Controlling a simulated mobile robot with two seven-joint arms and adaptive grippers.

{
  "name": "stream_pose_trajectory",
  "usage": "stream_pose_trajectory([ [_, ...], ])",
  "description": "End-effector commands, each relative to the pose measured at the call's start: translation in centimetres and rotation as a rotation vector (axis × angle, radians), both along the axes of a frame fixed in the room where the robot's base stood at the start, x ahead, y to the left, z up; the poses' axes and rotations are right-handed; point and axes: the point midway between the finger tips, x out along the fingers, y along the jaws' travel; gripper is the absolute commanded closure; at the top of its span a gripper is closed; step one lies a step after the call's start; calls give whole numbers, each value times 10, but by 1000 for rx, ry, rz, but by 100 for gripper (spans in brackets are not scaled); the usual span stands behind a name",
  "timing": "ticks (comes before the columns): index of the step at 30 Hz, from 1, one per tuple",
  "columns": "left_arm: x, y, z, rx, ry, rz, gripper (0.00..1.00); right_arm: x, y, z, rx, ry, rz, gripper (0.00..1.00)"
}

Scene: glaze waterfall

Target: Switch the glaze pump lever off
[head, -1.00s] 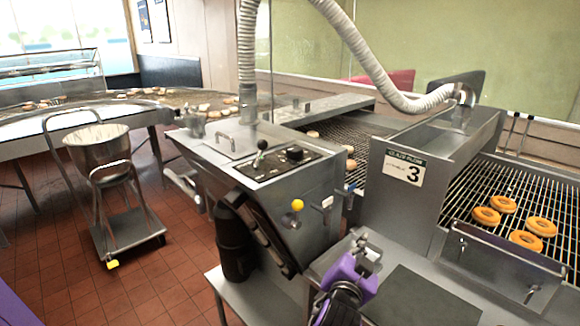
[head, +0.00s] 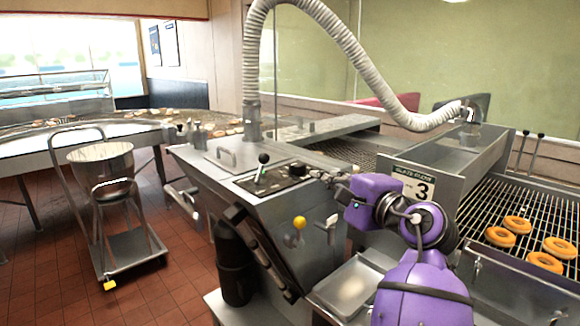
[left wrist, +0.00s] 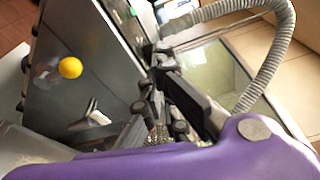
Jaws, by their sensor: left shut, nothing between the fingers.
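A short upright lever with a dark ball knob (head: 263,159) stands on the black control panel (head: 251,187) on top of the steel glaze cabinet. I cannot read any label by it. A yellow ball knob (head: 299,223) sticks out of the cabinet's front face; it also shows in the left wrist view (left wrist: 70,67). My left gripper (head: 322,175) is shut and empty. It is at the panel's right end, to the right of the lever and apart from it. Its fingers also show in the left wrist view (left wrist: 160,65). My right gripper is not in view.
A ribbed hose (head: 355,50) arches over the cabinet. The steel trough with a "3" sign (head: 415,186) stands to the right, beside a wire conveyor with several donuts (head: 517,224). A bowl trolley (head: 128,250) stands on the open tiled floor at left.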

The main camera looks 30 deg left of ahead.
Motion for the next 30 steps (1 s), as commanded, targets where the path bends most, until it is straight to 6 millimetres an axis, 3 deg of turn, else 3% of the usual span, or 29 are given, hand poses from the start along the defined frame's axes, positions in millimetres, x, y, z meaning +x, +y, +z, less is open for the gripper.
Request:
stream_pose_trajectory([
  [14, 4, 6, 1, 6, 6, -4, 100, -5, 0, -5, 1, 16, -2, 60],
  [29, 51, 91, -2, 5, 4, -3, 100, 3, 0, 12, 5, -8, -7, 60],
  [30, 43, 94, 0, 2, 1, -3, 100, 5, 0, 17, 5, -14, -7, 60],
])
